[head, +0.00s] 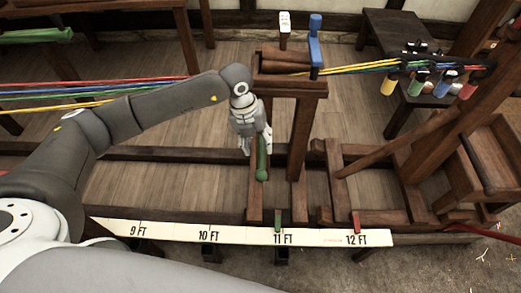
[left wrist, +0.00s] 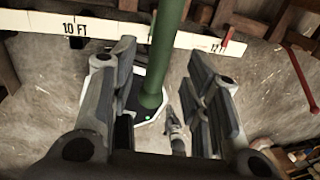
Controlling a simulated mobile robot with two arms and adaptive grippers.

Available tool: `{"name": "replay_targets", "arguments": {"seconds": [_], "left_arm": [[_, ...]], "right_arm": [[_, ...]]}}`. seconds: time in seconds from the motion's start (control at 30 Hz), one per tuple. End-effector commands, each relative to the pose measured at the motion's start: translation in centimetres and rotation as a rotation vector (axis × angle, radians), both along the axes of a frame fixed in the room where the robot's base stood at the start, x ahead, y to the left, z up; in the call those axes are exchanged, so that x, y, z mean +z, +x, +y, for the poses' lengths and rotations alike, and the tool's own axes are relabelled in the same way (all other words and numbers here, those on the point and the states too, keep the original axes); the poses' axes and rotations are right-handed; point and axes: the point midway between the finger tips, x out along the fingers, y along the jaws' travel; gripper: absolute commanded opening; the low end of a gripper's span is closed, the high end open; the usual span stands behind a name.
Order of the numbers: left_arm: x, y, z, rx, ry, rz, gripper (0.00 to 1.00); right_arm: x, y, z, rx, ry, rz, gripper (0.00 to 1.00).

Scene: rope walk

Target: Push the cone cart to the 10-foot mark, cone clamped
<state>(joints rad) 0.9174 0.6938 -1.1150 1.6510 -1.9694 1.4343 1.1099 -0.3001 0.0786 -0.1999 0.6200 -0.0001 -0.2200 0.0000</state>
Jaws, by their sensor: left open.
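The dark wooden cone cart (head: 300,130) stands on the rails, with a brown wooden cone-like block (head: 285,60) across its top. A blue lever (head: 315,45) stands upright beside the block; I cannot tell how tightly it clamps. A green handle (head: 262,160) sticks up from the cart's left side. My left gripper (head: 256,146) is open at this handle. In the left wrist view the green handle (left wrist: 163,50) passes between the parted fingers (left wrist: 165,85). A green pointer (head: 277,218) is near 11 FT on the white scale (head: 180,228); the 10 FT mark is left. My right gripper is out of view.
Coloured strands (head: 130,88) run left from the cart, and others go right to several coloured hooks (head: 420,80). A red marker (head: 356,222) stands at 12 FT. The rails left of the cart look clear. A wooden post and brace (head: 440,125) stand at right.

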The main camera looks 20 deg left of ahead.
Motion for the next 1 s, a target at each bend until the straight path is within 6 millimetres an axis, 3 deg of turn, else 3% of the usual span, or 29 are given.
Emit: {"name": "replay_targets", "arguments": {"seconds": [0.1,0.3,0.67,1.0], "left_arm": [[-2.0,0.0,-0.5,-0.001,-0.001,0.003,0.44],[-4.1,0.2,-0.9,-0.001,-0.001,0.000,0.44],[-4.5,0.2,-0.9,-0.001,-0.002,-0.001,0.42],[-4.5,0.3,-0.9,-0.001,-0.002,-0.001,0.00]], "right_arm": [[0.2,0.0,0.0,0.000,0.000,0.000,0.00],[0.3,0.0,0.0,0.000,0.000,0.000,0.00],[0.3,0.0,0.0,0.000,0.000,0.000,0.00],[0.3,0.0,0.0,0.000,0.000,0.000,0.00]]}}
